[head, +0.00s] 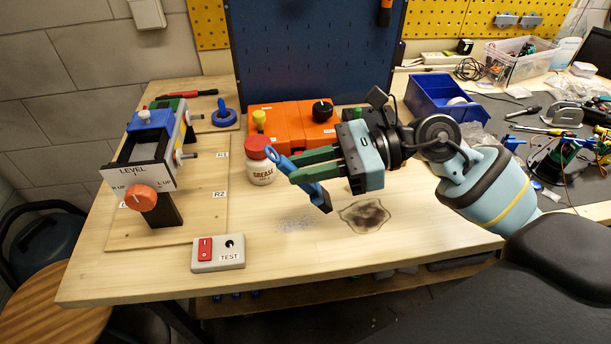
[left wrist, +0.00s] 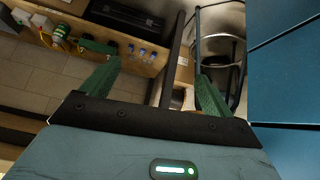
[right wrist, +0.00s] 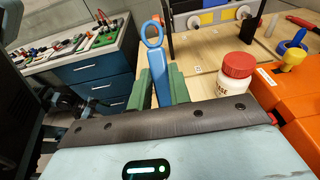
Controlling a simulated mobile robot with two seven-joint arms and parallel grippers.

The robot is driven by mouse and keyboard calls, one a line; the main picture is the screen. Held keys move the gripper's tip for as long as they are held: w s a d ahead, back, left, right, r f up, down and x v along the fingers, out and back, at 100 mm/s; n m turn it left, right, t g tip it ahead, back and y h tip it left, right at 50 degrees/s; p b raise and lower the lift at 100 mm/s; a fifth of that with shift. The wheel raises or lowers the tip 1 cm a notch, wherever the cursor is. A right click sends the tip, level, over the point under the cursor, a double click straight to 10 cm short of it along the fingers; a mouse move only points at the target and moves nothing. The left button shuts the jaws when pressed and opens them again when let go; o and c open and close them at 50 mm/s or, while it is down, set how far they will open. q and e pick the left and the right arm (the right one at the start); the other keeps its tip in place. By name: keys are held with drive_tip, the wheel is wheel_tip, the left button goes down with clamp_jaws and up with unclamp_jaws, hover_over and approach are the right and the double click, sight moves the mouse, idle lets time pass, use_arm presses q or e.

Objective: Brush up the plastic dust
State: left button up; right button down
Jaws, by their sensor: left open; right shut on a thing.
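The plastic dust (head: 296,224) is a faint patch of pale bluish specks on the wooden bench top, left of a dark stain. My right gripper (head: 298,168) is shut on a blue brush (head: 312,186) above the bench. The brush is tilted, its ringed handle end up to the left and its dark end down to the right, above and right of the dust. Its blue handle also shows between the fingers in the right wrist view (right wrist: 159,72); its lower end is hidden there. My left gripper (left wrist: 155,85) is open and empty, away from the bench top.
A dark stain (head: 365,215) marks the bench. A grease jar (head: 260,168) and orange case (head: 290,128) stand behind the brush. A test switch box (head: 218,254) is at the front, a level rig (head: 152,160) at left. A blue bin (head: 440,95) is at right.

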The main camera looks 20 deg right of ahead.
sight(283, 157)
drive_tip(key=shift+r+p, duration=0.5)
drive_tip(key=shift+r, duration=1.05)
use_arm(q)
drive_tip(key=shift+s+a+r, duration=0.25)
drive_tip(key=shift+a+r, duration=0.15)
drive_tip(key=shift+r, duration=0.15)
drive_tip(key=shift+w, duration=0.25)
